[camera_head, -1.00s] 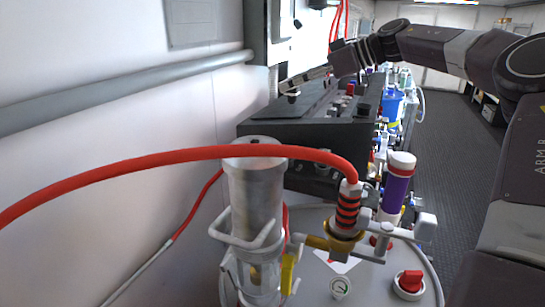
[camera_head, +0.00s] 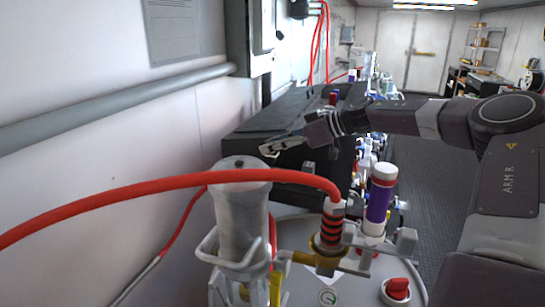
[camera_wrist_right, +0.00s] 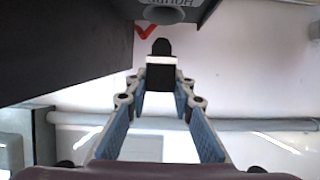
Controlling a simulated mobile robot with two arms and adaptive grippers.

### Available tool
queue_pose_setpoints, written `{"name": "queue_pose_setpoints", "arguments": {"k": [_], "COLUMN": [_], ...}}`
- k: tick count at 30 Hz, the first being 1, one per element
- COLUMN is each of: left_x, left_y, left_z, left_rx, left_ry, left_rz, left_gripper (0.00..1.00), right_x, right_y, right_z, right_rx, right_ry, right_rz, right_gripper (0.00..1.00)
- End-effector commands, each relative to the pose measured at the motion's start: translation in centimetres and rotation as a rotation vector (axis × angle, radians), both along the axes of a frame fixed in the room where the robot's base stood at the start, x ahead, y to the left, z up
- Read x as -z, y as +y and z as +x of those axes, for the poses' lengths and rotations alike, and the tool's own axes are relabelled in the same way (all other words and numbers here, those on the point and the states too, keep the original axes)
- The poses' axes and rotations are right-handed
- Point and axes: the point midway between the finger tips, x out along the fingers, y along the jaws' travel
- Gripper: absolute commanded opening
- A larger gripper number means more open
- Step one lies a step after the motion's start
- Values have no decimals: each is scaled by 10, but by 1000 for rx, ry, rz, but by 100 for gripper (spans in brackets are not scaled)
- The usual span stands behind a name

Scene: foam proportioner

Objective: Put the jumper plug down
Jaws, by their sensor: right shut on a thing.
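The jumper plug (camera_wrist_right: 160,72) shows in the right wrist view as a small black block with a white band and a narrower black end. My right gripper (camera_wrist_right: 160,88) is shut on it, with the fingertips on both of its sides. In the head view my right gripper (camera_head: 275,149) reaches in from the right and points left, in front of or above the dark cabinet (camera_head: 250,140). The plug is too small to make out clearly there. My left gripper is not in view.
A metal cylinder (camera_head: 241,222) with a red hose (camera_head: 120,205) stands in the foreground, beside a purple-and-white bottle (camera_head: 380,200) and a red knob (camera_head: 398,288). A grey pipe (camera_head: 110,108) runs along the left wall. The aisle floor (camera_head: 425,190) at right is clear.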

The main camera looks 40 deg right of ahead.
Motion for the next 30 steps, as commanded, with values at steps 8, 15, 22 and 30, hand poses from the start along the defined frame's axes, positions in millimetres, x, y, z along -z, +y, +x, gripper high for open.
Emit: {"name": "queue_pose_setpoints", "arguments": {"k": [8, 15, 22, 30], "left_x": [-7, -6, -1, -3], "left_y": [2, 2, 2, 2], "left_z": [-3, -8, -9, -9], "left_rx": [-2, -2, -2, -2], "left_ry": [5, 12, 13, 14], "left_rz": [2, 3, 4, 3], "left_gripper": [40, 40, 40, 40], "right_x": [38, 41, 47, 46], "right_y": [0, 0, 0, 0], "right_z": [-1, 0, 0, 0], "right_rx": [1, 0, 1, 0], "right_ry": [4, -1, 0, 1], "right_rz": [3, -1, 0, 0], "right_gripper": [0, 0, 0, 40]}}
